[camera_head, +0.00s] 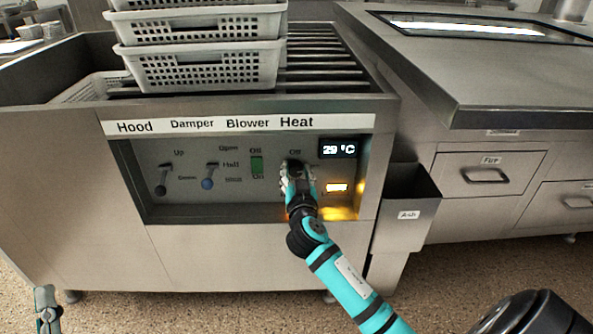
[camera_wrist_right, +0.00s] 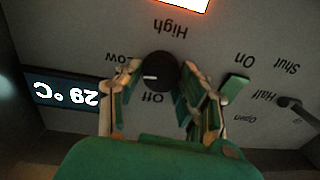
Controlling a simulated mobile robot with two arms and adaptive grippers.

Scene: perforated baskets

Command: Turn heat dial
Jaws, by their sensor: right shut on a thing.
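The black heat dial (camera_wrist_right: 160,70) is on the grey control panel under the "Heat" label (camera_head: 297,122). In the right wrist view, which is upside down, Low, Off and High surround it. Its white mark points left, between Low and Off. My right gripper (camera_head: 295,172) is at the dial and covers most of it in the head view. Its fingers, also in the right wrist view (camera_wrist_right: 158,90), are shut on the dial from both sides. My left gripper (camera_head: 46,307) shows only partly at the bottom left, away from the panel; its jaws are unclear.
The display (camera_head: 338,148) reads 29 °C, above a lit orange indicator (camera_head: 337,188). Hood lever (camera_head: 161,182), damper lever (camera_head: 209,178) and green blower switch (camera_head: 257,165) sit left of the dial. Stacked white baskets (camera_head: 200,65) stand above. An ash bin (camera_head: 405,205) is on the right.

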